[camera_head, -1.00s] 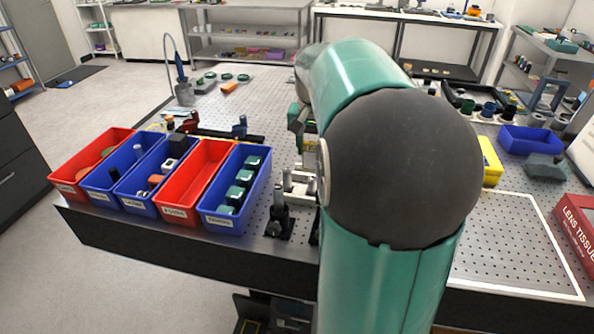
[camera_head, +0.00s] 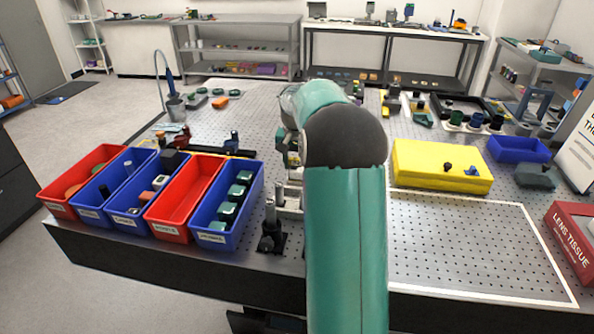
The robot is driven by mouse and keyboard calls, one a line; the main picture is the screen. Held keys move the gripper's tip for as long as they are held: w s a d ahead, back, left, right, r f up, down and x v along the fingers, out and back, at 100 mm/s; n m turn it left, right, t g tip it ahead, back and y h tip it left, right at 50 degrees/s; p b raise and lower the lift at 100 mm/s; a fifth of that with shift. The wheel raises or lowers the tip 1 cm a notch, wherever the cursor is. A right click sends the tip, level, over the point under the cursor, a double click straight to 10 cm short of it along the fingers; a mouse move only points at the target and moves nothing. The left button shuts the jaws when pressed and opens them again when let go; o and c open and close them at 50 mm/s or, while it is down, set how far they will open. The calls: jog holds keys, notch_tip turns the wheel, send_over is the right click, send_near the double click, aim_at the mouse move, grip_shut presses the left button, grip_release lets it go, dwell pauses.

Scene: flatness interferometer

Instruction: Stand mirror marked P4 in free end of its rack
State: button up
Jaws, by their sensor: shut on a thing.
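My gripper (camera_head: 291,158) points down at the left side of my arm, over the perforated table. It shows small and partly hidden by my own wrist. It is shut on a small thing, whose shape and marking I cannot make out. Just below stands a pale metal holder (camera_head: 291,195), partly hidden by my arm; I cannot tell whether it is the mirror rack. I cannot make out a P4 mark anywhere.
A blue bin (camera_head: 205,237) with several teal-topped blocks is the nearest of a row of red and blue bins at left. A black post stand (camera_head: 271,235) stands at the front edge. A yellow case (camera_head: 440,166) and white-outlined free area (camera_head: 470,240) lie right.

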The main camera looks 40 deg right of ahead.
aim_at(297, 180)
jog(key=shift+f, duration=1.55)
jog(key=shift+f, duration=0.2)
jog(key=o, duration=1)
jog(key=shift+r, duration=0.1)
